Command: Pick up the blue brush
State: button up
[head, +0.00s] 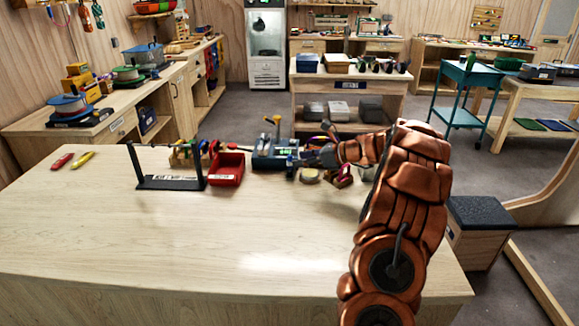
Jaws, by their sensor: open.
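I cannot pick out the blue brush for certain in the head view. A dark blue bin (262,163) stands at the back edge of the wooden table, with small items in it and a yellow-topped tool (273,121) rising from it. My gripper (304,158) is at the right side of this bin, at about the height of its contents. It points left, is open, and looks small and partly blurred. Whether anything lies between its fingers is too small to tell. My copper-coloured arm covers the right part of the table.
A red bin (227,169) and a black stand (170,183) are left of the blue bin. A round tan item (309,176) and a dark red item (341,176) lie near my gripper. A yellow tool (82,160) lies far left. The table's front is clear.

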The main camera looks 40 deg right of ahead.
aim_at(290, 169)
jog(key=shift+p+x, duration=0.75)
jog(key=shift+x, duration=1.9)
jog(key=shift+d, duration=0.1)
jog(key=shift+c, duration=0.3)
grip_shut()
